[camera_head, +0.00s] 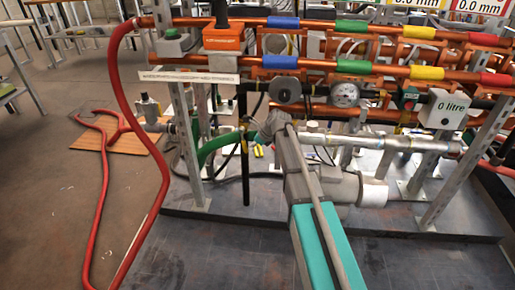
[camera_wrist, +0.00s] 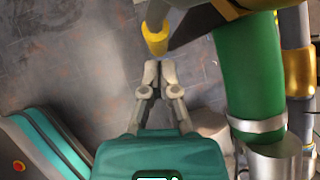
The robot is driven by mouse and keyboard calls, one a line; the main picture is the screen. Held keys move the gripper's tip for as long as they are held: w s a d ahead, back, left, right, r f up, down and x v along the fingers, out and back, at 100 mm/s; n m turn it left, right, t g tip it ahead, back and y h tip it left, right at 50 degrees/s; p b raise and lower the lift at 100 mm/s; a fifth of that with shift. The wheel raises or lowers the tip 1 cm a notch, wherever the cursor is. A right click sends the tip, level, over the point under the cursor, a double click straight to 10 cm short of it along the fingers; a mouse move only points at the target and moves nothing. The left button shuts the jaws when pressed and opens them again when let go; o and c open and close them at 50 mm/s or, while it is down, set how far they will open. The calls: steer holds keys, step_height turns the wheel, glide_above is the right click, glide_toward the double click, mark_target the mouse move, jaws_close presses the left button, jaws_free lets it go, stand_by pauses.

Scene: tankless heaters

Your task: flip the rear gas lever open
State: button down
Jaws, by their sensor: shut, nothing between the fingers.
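In the wrist view, my gripper (camera_wrist: 159,72) is shut and empty, with its fingertips together. A yellow piece (camera_wrist: 155,38), which may be the end of a gas lever, shows just beyond the fingertips, with a small gap between them in the picture. I cannot tell whether they touch or which lever it belongs to. In the head view, my arm reaches from the bottom into the pipe rig, and my gripper (camera_head: 275,122) is at its far end, partly hidden by the arm. No gas lever can be told clearly there.
A thick green pipe (camera_wrist: 252,75) with a metal collar runs right of my fingers. The head view shows orange pipes (camera_head: 300,62) above the arm, a grey pipe (camera_head: 380,142) to its right and a red hose (camera_head: 150,150) at left. Dark floor lies below.

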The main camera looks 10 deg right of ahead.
steer(key=shift+a, duration=0.15)
steer(key=shift+w+a+f+b, duration=0.2)
steer(key=shift+a+f+b, duration=0.2)
steer(key=shift+a, duration=0.25)
steer(key=shift+s+d, duration=0.45)
steer(key=shift+d, duration=0.25)
steer(key=s+d+r+p, duration=0.4)
steer(key=d+r+p, duration=0.3)
steer(key=d, duration=0.1)
steer(key=shift+s+r, duration=0.2)
steer(key=shift+r, duration=0.05)
stand_by(0.6)
